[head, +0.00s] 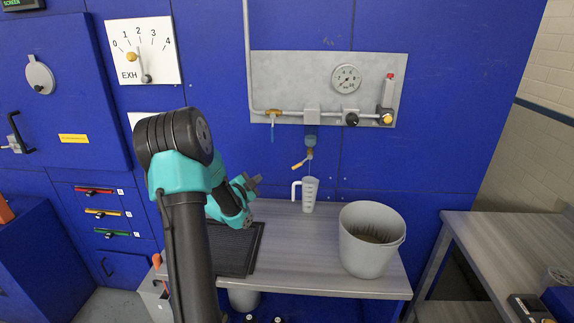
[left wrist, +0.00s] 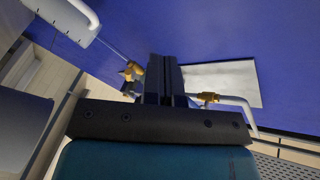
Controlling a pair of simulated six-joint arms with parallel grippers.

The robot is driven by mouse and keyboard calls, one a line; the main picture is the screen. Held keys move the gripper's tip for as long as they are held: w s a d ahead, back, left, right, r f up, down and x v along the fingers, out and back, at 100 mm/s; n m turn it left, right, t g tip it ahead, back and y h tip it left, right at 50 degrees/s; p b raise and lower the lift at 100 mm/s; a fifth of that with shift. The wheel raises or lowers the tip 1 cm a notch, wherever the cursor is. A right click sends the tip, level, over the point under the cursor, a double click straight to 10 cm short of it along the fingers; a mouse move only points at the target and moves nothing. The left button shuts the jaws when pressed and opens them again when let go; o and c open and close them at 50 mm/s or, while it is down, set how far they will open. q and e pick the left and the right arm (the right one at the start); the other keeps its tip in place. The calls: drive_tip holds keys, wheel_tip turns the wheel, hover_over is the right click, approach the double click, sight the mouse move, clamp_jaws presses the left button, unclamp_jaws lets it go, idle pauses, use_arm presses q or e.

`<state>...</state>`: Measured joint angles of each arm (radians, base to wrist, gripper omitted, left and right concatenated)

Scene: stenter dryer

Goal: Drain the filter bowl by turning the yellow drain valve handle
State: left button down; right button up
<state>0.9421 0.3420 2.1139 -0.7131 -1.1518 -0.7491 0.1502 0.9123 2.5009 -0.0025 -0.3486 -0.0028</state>
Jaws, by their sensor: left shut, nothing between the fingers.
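The yellow drain valve handle (head: 298,165) angles down and left from the small brass valve under the filter bowl (head: 311,141). A measuring jug (head: 309,195) stands on the bench below, and a thin pale line runs from the valve down to it; I cannot tell if it is liquid or a tube. My left gripper (head: 258,181) is shut and empty, to the left of the handle and apart from it. In the left wrist view its closed fingers (left wrist: 165,78) show beside the brass drain valve (left wrist: 134,70), and the jug (left wrist: 66,18) is at upper left. My right gripper is out of view.
A grey panel (head: 285,65) carries a gauge (head: 346,79), pipe and knobs above the bench. A grey bucket (head: 369,255) stands right of the jug. A black mat (head: 238,260) lies at the bench's left. Bare bench top lies between mat and bucket.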

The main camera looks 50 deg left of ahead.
use_arm(q)
drive_tip(key=a+r+n+g+y, duration=0.3)
drive_tip(key=a+n+g, duration=0.2)
drive_tip(key=n, duration=0.2)
drive_tip(key=w+d+r+n+g+h, duration=0.3)
drive_tip(key=d+r+n+h, duration=0.5)
drive_tip(key=d+r+n, duration=0.2)
drive_tip(key=shift+d+r, duration=0.15)
drive_tip(key=shift+d, duration=0.7)
drive_tip(key=shift+w, duration=0.1)
drive_tip(key=x, duration=1)
